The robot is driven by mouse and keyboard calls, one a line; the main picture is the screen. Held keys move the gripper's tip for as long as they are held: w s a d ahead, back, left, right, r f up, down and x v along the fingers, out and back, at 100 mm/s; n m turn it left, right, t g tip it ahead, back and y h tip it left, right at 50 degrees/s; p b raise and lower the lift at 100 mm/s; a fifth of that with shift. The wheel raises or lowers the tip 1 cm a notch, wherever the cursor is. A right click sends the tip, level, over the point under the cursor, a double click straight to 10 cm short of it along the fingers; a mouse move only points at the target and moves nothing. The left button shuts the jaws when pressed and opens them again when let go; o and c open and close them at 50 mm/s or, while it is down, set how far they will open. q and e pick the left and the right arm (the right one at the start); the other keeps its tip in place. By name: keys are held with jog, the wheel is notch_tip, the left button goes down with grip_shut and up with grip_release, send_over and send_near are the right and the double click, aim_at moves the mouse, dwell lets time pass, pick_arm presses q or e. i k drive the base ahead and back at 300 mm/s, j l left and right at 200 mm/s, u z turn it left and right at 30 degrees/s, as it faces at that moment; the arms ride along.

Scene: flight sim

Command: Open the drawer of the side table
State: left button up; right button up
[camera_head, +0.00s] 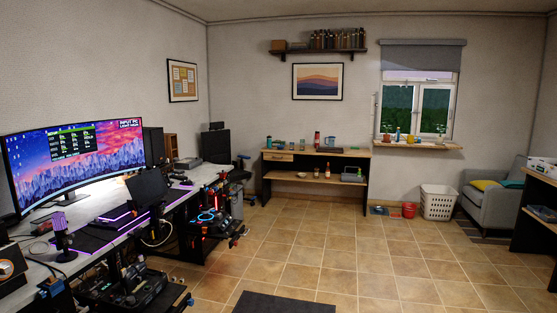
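The side table (343,153) stands against the back wall, across the room. It has a dark frame, a wood top and an open lower shelf. A light wood drawer front (278,157) sits under its top at the left end and looks closed. I see no gap around it at this distance. Several small items, including a red bottle (317,140), stand on the top. Neither of my grippers shows in this view.
A long desk with a wide curved monitor (75,160) and flight controls (125,285) fills the left side.

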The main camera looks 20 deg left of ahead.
aim_at(267, 155)
jog(key=i+u, duration=0.35)
jog(key=i, duration=8.05)
jog(key=j, duration=0.1)
